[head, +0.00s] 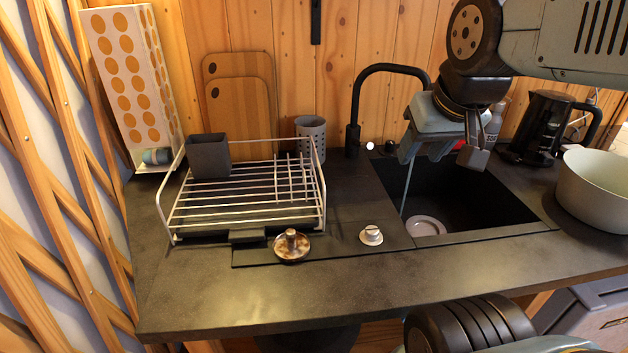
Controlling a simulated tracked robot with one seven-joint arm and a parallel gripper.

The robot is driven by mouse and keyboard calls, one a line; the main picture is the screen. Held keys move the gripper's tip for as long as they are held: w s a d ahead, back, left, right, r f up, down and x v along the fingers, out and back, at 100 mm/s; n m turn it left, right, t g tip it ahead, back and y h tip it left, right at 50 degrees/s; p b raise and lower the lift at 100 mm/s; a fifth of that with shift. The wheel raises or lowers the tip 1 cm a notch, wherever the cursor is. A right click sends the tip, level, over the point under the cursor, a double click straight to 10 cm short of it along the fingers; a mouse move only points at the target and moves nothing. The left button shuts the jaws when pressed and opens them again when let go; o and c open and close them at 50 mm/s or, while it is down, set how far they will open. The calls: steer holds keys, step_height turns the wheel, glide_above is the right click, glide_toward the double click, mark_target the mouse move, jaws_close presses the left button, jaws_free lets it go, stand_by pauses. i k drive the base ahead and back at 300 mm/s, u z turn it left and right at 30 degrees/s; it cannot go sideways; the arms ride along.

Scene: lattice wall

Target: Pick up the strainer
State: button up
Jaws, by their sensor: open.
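No thing in view is clearly a strainer. Two small round items on the counter could be it. One is a shiny brownish metal disc with an upright knob (291,246), lying at the front edge of the drying rack. The other is a small pale round piece with a raised top (371,236), between the rack and the sink. My gripper (440,158) is open and empty, above the left part of the sink. It is up and to the right of both items, apart from them. It hides part of the sink's back.
A wire drying rack (250,213) with a dark grey cup (209,156) stands left. The black sink (480,207) holds a pale round dish (425,226). A black faucet (354,115) rises behind. A pot (594,188) and kettle (543,125) stand right. The front counter is clear.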

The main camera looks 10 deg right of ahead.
mark_target(292, 246)
steer(key=u, duration=1.25)
steer(key=k, duration=1.6)
steer(key=z, duration=0.55)
steer(key=i, duration=1)
steer(key=z, duration=0.05)
